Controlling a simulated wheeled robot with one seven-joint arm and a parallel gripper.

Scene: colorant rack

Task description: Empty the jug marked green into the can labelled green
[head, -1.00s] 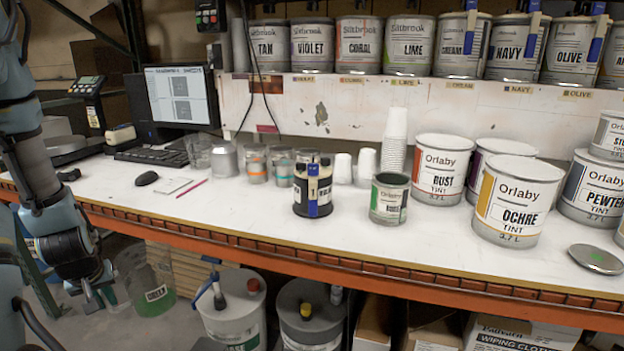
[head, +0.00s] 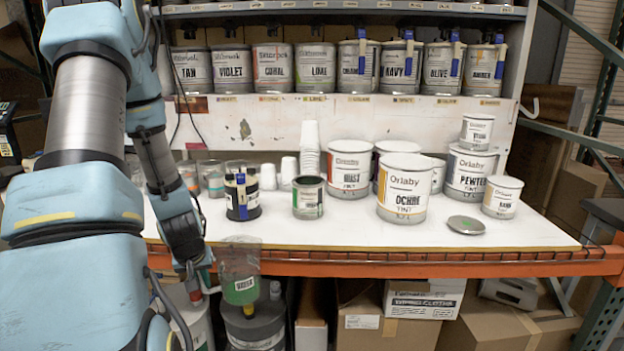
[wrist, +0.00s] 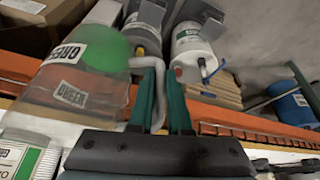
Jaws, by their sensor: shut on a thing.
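My gripper (head: 205,278) is shut on the handle of a clear jug (head: 240,260) with green liquid in its lower part and a white label that looks like GREEN. The jug hangs about upright in front of the bench's front edge. In the wrist view the jug (wrist: 80,80) is left of my gripper's fingers (wrist: 163,85), with its handle at them. An open can (head: 308,200) with a green label stripe stands on the bench, up and right of the jug; its lettering is hard to read. A green-striped can (wrist: 25,158) also shows at the wrist view's lower left.
A dark, blue-strapped container (head: 242,195) stands left of the can. Paper cups (head: 309,148) and the RUST (head: 349,170) and OCHRE (head: 403,188) cans stand behind and right of it. The orange bench edge (head: 420,262) lies beside the jug. Buckets (head: 255,325) stand below.

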